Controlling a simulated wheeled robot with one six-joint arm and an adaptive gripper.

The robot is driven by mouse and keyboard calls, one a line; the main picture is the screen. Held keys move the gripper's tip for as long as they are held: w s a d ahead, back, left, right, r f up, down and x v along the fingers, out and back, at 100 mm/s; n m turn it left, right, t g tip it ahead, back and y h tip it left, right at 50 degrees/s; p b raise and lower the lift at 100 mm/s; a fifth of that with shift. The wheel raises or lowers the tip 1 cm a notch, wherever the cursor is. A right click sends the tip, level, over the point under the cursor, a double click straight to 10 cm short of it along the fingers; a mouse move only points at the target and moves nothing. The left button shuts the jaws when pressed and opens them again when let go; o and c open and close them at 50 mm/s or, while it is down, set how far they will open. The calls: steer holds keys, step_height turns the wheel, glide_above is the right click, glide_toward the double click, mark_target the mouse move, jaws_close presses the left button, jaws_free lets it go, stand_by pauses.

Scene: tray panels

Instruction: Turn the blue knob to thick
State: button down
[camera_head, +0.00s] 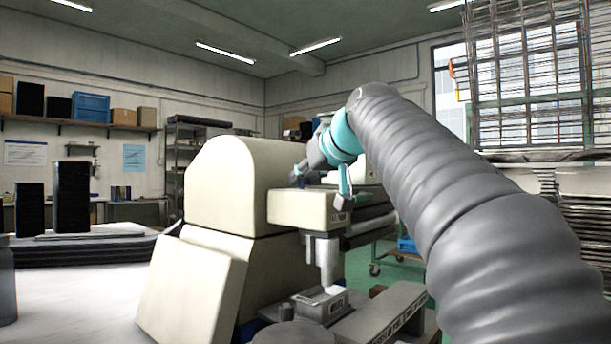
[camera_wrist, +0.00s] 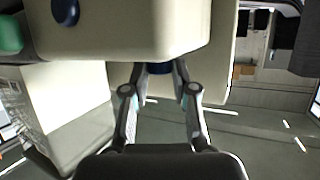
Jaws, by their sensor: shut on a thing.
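The blue knob (camera_wrist: 160,69) shows in the wrist view at the edge of the cream machine head, between my fingertips. My gripper (camera_wrist: 160,76) is shut on it, one finger on each side. The fingers hide parts of the knob, and I see no setting marks or "thick" label. In the head view, my gripper (camera_head: 299,174) reaches down to the top of the machine's projecting cream head (camera_head: 300,207). A small dark blue spot there is mostly hidden by the gripper.
Another dark blue round part (camera_wrist: 65,11) and a green part (camera_wrist: 9,36) sit on the machine in the wrist view. The rounded cream housing (camera_head: 225,180) stands close left of my gripper. A metal block (camera_head: 320,304) lies below the head. A wire rack (camera_head: 530,75) stands right.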

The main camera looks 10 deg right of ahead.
steer(key=shift+s+a+m+h+p, duration=0.1)
steer(key=shift+a+m+h+p, duration=0.15)
steer(key=shift+m+h, duration=0.2)
steer(key=shift+a+r+m+t+h+p, duration=0.15)
steer(key=shift+m+t+h+p, duration=0.25)
steer(key=shift+m+h, duration=0.45)
steer(key=shift+a+m+g+h+p, duration=0.15)
steer(key=shift+m+g+h, duration=0.2)
steer(key=shift+m+h, duration=0.9)
steer(key=shift+a+m+g+h+p, duration=0.15)
steer(key=shift+m+g+h, duration=0.2)
steer(key=shift+m+h, duration=0.85)
steer(key=shift+d+h, duration=0.1)
steer(key=shift+h, duration=0.35)
steer(key=c, duration=0.9)
jaws_free()
steer(key=shift+c, duration=0.2)
steer(key=v, duration=1.1)
steer(key=shift+s+a, duration=0.25)
steer(key=shift+s, duration=0.1)
